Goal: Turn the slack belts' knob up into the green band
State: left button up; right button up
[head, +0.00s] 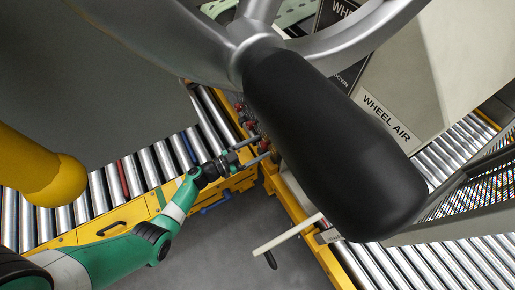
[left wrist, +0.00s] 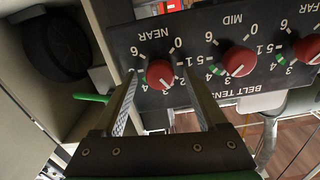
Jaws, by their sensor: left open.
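A dark belt tension panel (left wrist: 195,85) in the left wrist view carries three red knobs labelled NEAR, MID and FAR. The NEAR knob (left wrist: 160,74) lies between my left gripper's fingers, the MID knob (left wrist: 239,61) is right of them, and the FAR knob (left wrist: 307,50) is cut by the right edge. Each dial shows a green band at its lower left. I cannot clearly read the knobs' pointers. My left gripper (left wrist: 158,78) is open; whether it touches the NEAR knob I cannot tell. In the head view, my left gripper (head: 254,151) is beside small red knobs. My right gripper is not in view.
A large black handle (head: 325,140) on a grey wheel (head: 150,38) hides much of the head view. Roller conveyors (head: 150,170) with yellow frames lie left and right. A pale lever (head: 285,236) sticks out below the gripper. Bare grey floor lies between the conveyors.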

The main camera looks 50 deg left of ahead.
pick_arm(q)
grip_shut()
dwell(0.5)
jog(key=m, duration=1.1)
jog(key=shift+f, duration=0.1)
jog(key=shift+d+m, duration=0.1)
jog(key=shift+m, duration=1.9)
